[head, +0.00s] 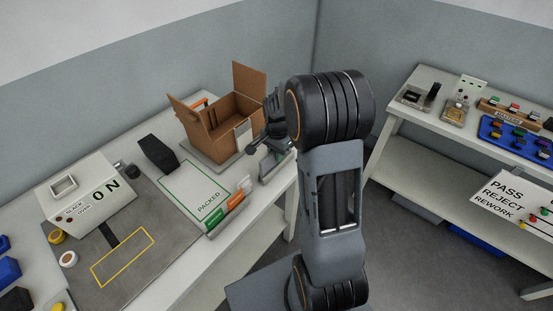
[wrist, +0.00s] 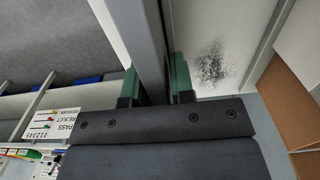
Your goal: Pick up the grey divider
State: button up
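A grey upright slab that looks like the grey divider (head: 277,168) stands at the right end of the bench, beside the open cardboard box. In the wrist view, a grey plate (wrist: 138,25) runs between the two green-padded fingertips of my gripper (wrist: 157,88). In the head view, my gripper (head: 264,146) is low over the slab, at the box's right side. The fingers are on either side of the plate. I cannot tell whether they press on it. My wrist hides part of the contact.
The cardboard box (head: 205,136) stands open close to the left of my gripper. A second bench (head: 425,128) with connectors stands right.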

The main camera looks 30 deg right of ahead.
grip_shut()
jog(key=shift+r, duration=0.1)
